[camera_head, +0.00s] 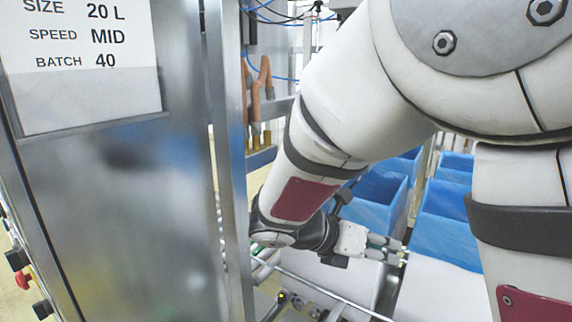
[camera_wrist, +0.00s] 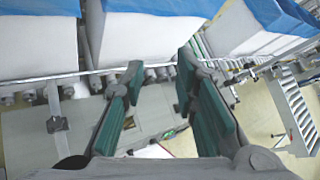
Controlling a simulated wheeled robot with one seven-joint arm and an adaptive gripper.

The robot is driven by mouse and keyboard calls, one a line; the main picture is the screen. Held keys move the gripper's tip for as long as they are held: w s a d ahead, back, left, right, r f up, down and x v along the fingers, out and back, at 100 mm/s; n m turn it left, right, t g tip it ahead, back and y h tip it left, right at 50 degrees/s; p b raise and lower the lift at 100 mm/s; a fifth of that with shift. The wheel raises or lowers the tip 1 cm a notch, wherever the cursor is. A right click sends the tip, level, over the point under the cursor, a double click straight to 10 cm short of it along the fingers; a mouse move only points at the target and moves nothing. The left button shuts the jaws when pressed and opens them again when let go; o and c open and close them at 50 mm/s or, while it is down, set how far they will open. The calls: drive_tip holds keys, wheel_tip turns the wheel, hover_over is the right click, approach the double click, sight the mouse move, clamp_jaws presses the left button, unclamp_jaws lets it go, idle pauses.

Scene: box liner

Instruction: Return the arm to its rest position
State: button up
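My gripper (camera_wrist: 155,105) shows in the wrist view with its two green-padded fingers spread apart and nothing between them. In the head view my gripper (camera_head: 392,252) is at the end of my white arm, small and partly hidden by the wrist, just in front of white boxes with blue liners. My arm reaches down and left past the metal cabinet's edge. In the wrist view a metal rail runs beyond the fingertips, below the boxes.
A metal cabinet (camera_head: 130,190) with a paper sign (camera_head: 85,60) fills the left. Lined boxes (camera_head: 440,285) stand close by on the right; a lined box (camera_wrist: 140,35) also shows in the wrist view. A roller conveyor (camera_wrist: 292,110) is at right, with open floor (camera_wrist: 250,120) beside it.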

drive_tip(key=s+d+r+m+g+y, duration=0.1)
drive_tip(key=s+d+m+y, duration=0.2)
drive_tip(key=s+m, duration=0.35)
drive_tip(key=s+d+r+m+g+y, duration=0.2)
drive_tip(key=s+m+y, duration=0.1)
drive_tip(key=s+m, duration=0.3)
drive_tip(key=s+a+r+m+t+y, duration=0.3)
drive_tip(key=s+r+m+t+y, duration=0.1)
drive_tip(key=m, duration=1.1)
drive_tip(key=s+y, duration=0.1)
drive_tip(key=s, duration=0.1)
drive_tip(key=shift+s+a+b, duration=0.15)
drive_tip(key=shift+s+b, duration=0.15)
drive_tip(key=shift+a, duration=0.2)
